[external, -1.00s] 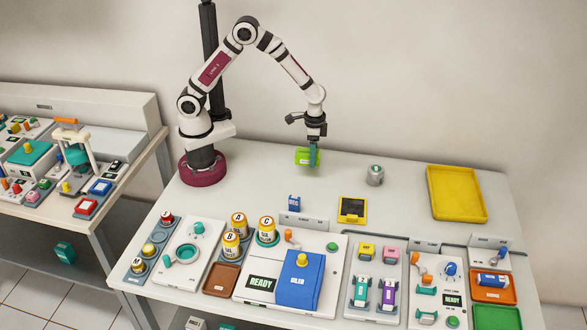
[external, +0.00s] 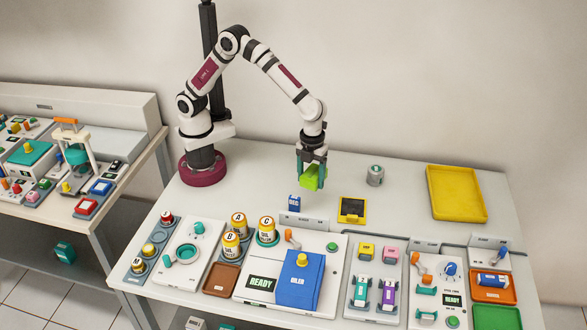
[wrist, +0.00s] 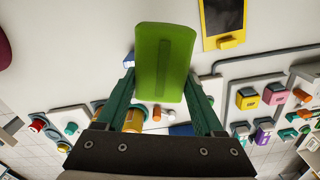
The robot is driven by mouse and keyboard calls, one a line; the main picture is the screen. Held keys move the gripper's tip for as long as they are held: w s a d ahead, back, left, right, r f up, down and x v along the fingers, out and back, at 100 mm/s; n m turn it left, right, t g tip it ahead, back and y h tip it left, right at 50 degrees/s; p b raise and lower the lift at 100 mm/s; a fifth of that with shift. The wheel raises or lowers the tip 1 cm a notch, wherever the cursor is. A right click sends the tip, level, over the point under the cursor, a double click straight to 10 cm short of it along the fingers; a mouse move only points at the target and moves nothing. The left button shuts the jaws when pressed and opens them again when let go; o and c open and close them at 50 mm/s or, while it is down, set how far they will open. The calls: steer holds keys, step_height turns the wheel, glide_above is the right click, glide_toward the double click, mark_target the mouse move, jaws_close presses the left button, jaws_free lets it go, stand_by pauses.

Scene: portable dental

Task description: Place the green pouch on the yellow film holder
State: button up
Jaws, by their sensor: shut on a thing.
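The green pouch (external: 312,177) is held between the fingers of my gripper (external: 312,170), above the table and left of the film holder. In the wrist view, the pouch (wrist: 165,62) sits between the teal fingertips (wrist: 163,85). The yellow film holder (external: 352,209) lies flat on the table, with a dark panel and a yellow edge, to the right of and nearer the camera than the pouch. In the wrist view the film holder (wrist: 222,20) is at the upper right, apart from the pouch.
A small blue block (external: 294,203) stands left of the film holder. A grey cylinder (external: 375,175) stands behind it. A yellow tray (external: 457,193) lies at the right. Devices, including a white READY unit (external: 318,250), line the front. The table between cylinder and tray is clear.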

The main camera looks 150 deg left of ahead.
steer(key=w+d+m, duration=0.1)
steer(key=m, duration=0.2)
steer(key=w+d+m, duration=0.1)
steer(key=m, duration=0.2)
steer(key=w+d+m, duration=0.1)
steer(key=w+m, duration=0.1)
steer(key=m, duration=0.1)
steer(key=shift+w+d+m, duration=0.1)
steer(key=shift+m, duration=0.2)
glide_above(338, 210)
steer(key=f, duration=0.6)
steer(key=shift+d+f, duration=0.3)
steer(key=shift+f, duration=0.05)
steer(key=shift+a+f+m, duration=0.2)
steer(key=shift+f+m, duration=0.1)
steer(key=shift+f, duration=1.8)
steer(key=shift+f, duration=0.1)
steer(key=o, duration=1.4)
